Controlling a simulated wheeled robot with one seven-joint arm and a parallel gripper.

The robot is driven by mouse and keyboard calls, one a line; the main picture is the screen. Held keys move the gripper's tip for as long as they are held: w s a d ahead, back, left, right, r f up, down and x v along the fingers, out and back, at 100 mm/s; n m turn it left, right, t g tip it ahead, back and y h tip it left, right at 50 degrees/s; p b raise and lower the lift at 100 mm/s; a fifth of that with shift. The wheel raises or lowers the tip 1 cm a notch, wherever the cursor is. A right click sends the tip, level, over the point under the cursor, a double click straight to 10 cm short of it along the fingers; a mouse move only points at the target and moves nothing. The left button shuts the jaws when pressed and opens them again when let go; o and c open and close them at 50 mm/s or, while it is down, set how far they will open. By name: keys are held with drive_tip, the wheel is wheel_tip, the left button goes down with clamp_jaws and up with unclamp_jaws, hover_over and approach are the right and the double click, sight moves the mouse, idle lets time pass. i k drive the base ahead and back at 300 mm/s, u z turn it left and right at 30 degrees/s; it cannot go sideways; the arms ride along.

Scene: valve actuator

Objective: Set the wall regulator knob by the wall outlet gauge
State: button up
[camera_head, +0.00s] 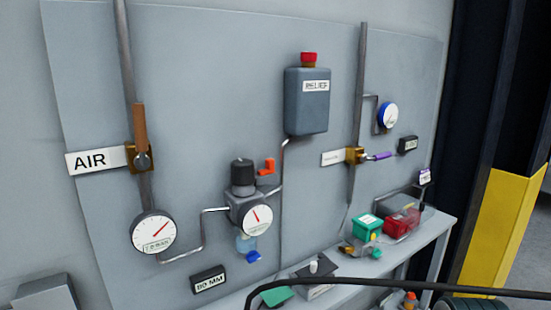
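The regulator knob (243,172) is a dark cylinder on top of the wall regulator (240,203), left of centre in the head view. A round white gauge (258,219) with a red needle sits on the regulator's front; the needle points up and slightly left. A clear bluish bowl (244,242) with a blue fitting (254,257) hangs below. A larger white gauge (154,231) sits to the left on the AIR pipe; its red needle points up and right. The dial numbers are too small to read. My gripper is not in view.
An orange-red elbow handle (266,167) stands close right of the knob. A grey RELIEF box (307,100) is above right. A blue-rimmed gauge (387,115) is farther right. A bench (420,244) with coloured boxes runs below. A dark curved line (400,284) crosses the bottom foreground.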

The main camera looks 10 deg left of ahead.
sight(242, 170)
drive_tip(key=u, duration=0.05)
drive_tip(key=i, duration=0.85)
drive_tip(key=u, duration=0.35)
